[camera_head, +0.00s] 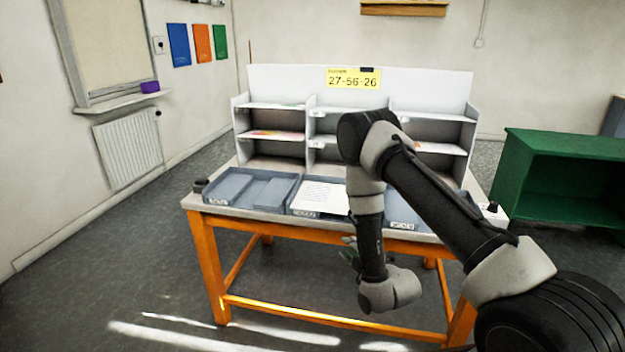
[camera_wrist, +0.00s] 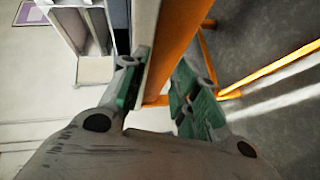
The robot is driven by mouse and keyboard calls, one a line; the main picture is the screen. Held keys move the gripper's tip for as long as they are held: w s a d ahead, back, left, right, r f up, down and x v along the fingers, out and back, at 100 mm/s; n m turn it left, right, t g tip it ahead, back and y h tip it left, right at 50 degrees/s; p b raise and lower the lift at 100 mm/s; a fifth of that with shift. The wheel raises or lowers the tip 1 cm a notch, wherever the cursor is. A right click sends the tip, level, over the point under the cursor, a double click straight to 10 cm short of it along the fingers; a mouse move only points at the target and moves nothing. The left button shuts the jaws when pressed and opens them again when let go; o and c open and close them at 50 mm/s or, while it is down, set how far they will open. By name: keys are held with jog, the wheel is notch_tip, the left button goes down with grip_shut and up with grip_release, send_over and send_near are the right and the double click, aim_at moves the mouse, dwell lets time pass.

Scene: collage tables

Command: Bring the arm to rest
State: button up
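My arm reaches from the lower right of the head view across the front of the orange-framed table (camera_head: 206,260). Its wrist hangs low before the table's front edge. My gripper (camera_head: 350,254) is mostly hidden behind the arm link there, with only bits of its fingers showing. In the wrist view, my gripper (camera_wrist: 163,88) has its two green-padded fingers apart. The table's orange edge shows between and beyond them; I cannot tell whether a finger touches it. No held object is visible.
On the table are a grey tray (camera_head: 225,200), a tray with white paper (camera_head: 322,199), another tray partly behind my arm, and a white shelf unit (camera_head: 275,119). A green cabinet (camera_head: 555,145) stands right. The floor at left is clear.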

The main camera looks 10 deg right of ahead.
jog(key=s+d+f+m+g+h, duration=0.2)
jog(key=s+f+m+g, duration=0.3)
jog(key=f, duration=0.5)
jog(key=s+d+r+m+g+h, duration=0.2)
jog(key=s+d+r+m+g, duration=0.15)
jog(key=s+g, duration=0.35)
jog(key=s+d+r+m, duration=0.3)
jog(key=s+r, duration=0.4)
jog(key=r, duration=0.8)
jog(key=s+d+r+m+t, duration=0.1)
jog(key=s+d+r+m, duration=0.3)
jog(key=r, duration=1.1)
jog(key=s+d+r+m+h, duration=0.1)
jog(key=s+d+r+m, duration=0.2)
jog(key=s+r, duration=0.7)
notch_tip(320, 180, up, 5)
jog(key=shift+s+d+f+m+t, duration=0.1)
jog(key=shift+s+d+m+t, duration=0.25)
jog(key=shift+d, duration=0.15)
